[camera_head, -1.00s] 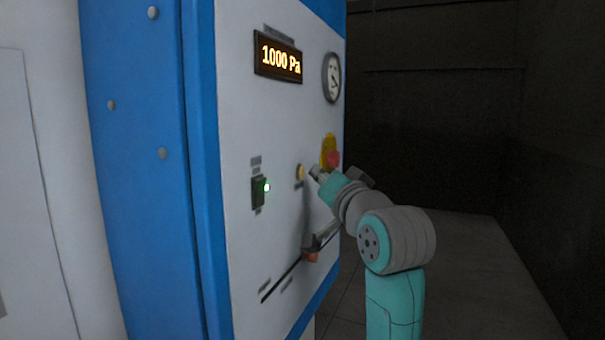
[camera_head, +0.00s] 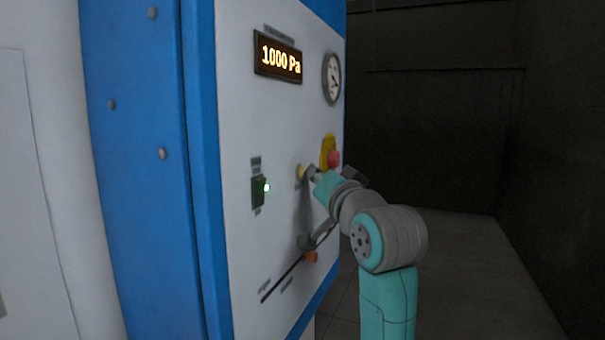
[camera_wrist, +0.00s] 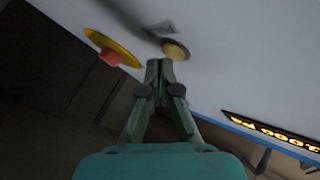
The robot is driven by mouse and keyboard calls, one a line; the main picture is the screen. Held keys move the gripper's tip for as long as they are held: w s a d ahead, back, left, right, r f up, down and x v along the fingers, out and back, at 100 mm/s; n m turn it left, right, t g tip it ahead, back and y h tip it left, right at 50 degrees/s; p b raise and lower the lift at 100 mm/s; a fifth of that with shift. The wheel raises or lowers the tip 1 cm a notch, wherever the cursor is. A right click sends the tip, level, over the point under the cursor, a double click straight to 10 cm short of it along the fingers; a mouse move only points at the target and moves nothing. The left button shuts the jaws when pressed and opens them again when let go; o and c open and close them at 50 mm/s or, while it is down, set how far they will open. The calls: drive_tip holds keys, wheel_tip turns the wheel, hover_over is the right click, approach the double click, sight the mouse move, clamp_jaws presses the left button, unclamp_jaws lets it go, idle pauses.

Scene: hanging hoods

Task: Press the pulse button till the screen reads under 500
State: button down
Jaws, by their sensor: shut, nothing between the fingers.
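The screen (camera_head: 278,58) at the top of the white panel reads 1000 Pa; it also shows, tilted, in the wrist view (camera_wrist: 272,132). A small round yellowish button (camera_head: 300,172) sits mid-panel, and in the wrist view it (camera_wrist: 175,50) lies just beyond my fingertips. Its label is too blurred to read, so I cannot confirm it is the pulse button. My gripper (camera_head: 312,173) is shut and empty, its tips right in front of this button. In the wrist view the gripper (camera_wrist: 159,64) appears very close to it; I cannot tell whether they touch.
A red mushroom button (camera_head: 333,158) on a yellow plate is close right of my gripper. A green-lit switch (camera_head: 259,190) is to the left, a dial gauge (camera_head: 332,78) above, and a slanted slot with an orange-red slider (camera_head: 311,257) below. Dark floor to the right is clear.

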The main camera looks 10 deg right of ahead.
drive_tip(key=shift+w+a, duration=0.2)
drive_tip(key=shift+a, duration=0.1)
idle(0.8)
idle(0.3)
drive_tip(key=shift+s+d, duration=0.45)
drive_tip(key=shift+d, duration=0.2)
drive_tip(key=shift+s+d, duration=0.75)
drive_tip(key=shift+d, duration=0.25)
drive_tip(key=shift+s+d, duration=0.75)
drive_tip(key=shift+d, duration=0.25)
